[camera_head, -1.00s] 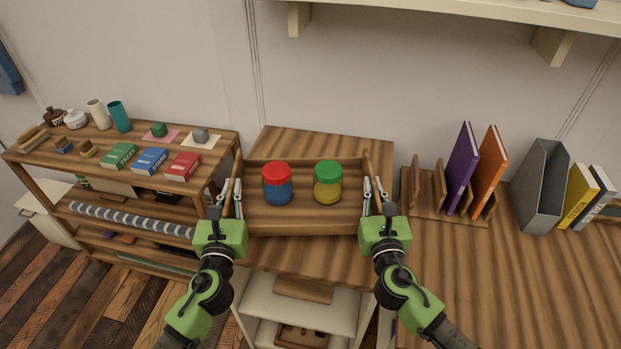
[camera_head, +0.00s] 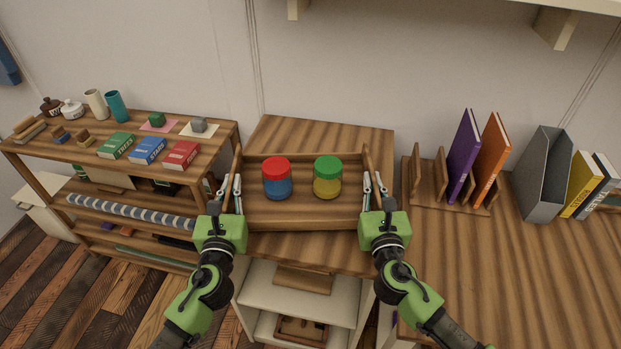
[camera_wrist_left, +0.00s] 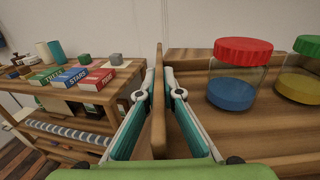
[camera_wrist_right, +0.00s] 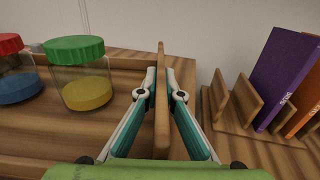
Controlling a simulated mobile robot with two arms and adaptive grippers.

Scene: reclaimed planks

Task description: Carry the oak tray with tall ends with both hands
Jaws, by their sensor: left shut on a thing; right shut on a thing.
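The oak tray (camera_head: 303,222) with tall ends is in the middle of the head view, level, in front of the wooden cabinet top. A red-lidded jar with blue contents (camera_head: 277,180) and a green-lidded jar with yellow contents (camera_head: 327,178) stand upright in it. My left gripper (camera_head: 231,190) is shut on the tray's left end, which stands between its fingers in the left wrist view (camera_wrist_left: 158,110). My right gripper (camera_head: 374,188) is shut on the right end, seen between the fingers in the right wrist view (camera_wrist_right: 161,105). The tray's underside is hidden.
A shelf unit (camera_head: 62,156) with books and several small items stands at the left. At the right, a wooden rack (camera_head: 424,198) holds purple and orange books, beside a grey file holder (camera_head: 543,178). The cabinet top (camera_head: 320,138) behind the tray is bare. A wall shelf hangs above.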

